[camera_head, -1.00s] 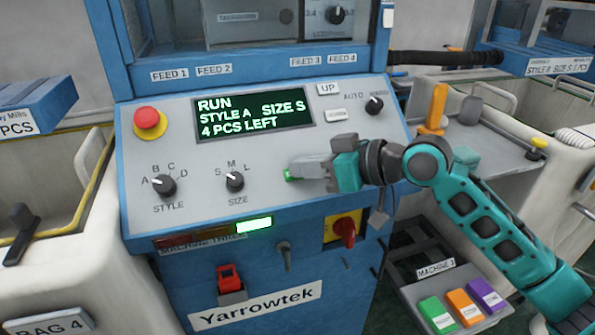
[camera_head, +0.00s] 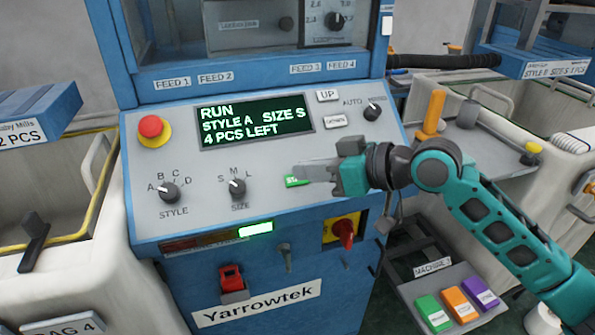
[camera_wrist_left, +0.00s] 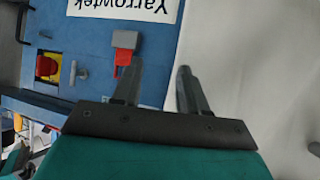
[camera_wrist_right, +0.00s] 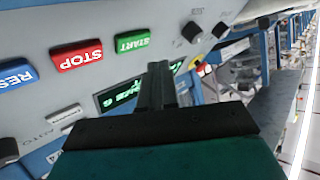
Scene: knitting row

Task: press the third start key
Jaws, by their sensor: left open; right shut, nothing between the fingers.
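The green START key (camera_head: 296,182) sits on the sloped panel of the machine marked Machine Three, partly hidden behind my right gripper (camera_head: 306,173). The right wrist view shows the whole key (camera_wrist_right: 132,43) just beyond my shut, empty fingers (camera_wrist_right: 160,75); I cannot tell whether they touch it. The display (camera_head: 256,122) reads RUN, STYLE A, SIZE S. A green lamp (camera_head: 255,230) is lit on the panel's lower edge. My left gripper (camera_wrist_left: 158,86) is open and empty in the left wrist view, before the machine's lower front; it is outside the head view.
The red STOP key (camera_wrist_right: 77,54) and blue RESET key (camera_wrist_right: 15,73) are beside START. A red mushroom button (camera_head: 151,127), the style knob (camera_head: 169,191) and the size knob (camera_head: 237,187) are on the panel.

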